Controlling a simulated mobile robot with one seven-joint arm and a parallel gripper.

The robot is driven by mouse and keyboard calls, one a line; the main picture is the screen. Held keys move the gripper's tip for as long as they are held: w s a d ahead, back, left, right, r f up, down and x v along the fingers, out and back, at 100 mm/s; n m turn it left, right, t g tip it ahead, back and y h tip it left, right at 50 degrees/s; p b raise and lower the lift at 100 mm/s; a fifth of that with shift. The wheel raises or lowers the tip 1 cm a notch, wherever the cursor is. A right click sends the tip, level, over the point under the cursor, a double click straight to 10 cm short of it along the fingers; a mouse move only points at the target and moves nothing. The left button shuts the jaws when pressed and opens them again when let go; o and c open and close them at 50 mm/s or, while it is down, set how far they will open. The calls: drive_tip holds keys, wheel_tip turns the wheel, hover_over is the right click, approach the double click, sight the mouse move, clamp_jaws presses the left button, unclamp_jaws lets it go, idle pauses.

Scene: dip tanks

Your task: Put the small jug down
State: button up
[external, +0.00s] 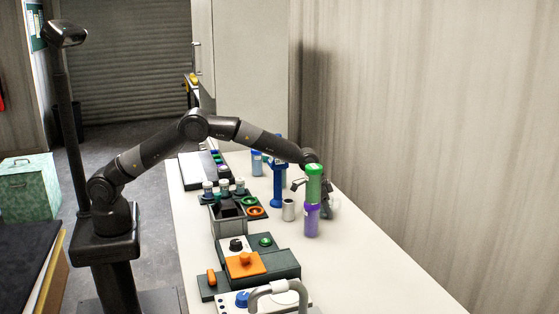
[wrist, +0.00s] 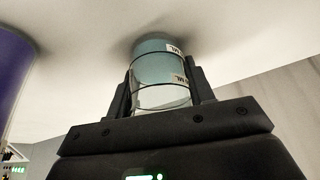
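The small jug (wrist: 158,70) shows in the wrist view as a clear vessel with a blue-green part and white labels marked ML. It sits between the two fingers of my gripper (wrist: 160,64), which press against its sides. Its far end is close to the white table top, with a dark shadow around it; I cannot tell whether it touches. In the external view my gripper (external: 328,203) is low over the table, partly hidden behind a green and purple bottle (external: 312,220). The jug cannot be made out there.
The purple bottle (wrist: 12,85) stands close on the left in the wrist view. A metal cup (external: 288,211) and a tall blue bottle (external: 277,186) stand left of my gripper. The table's front right is clear.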

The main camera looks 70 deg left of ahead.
drive_tip(key=o, duration=0.5)
drive_tip(key=shift+c, duration=0.2)
drive_tip(key=v, duration=1.2)
drive_tip(key=shift+r, duration=0.2)
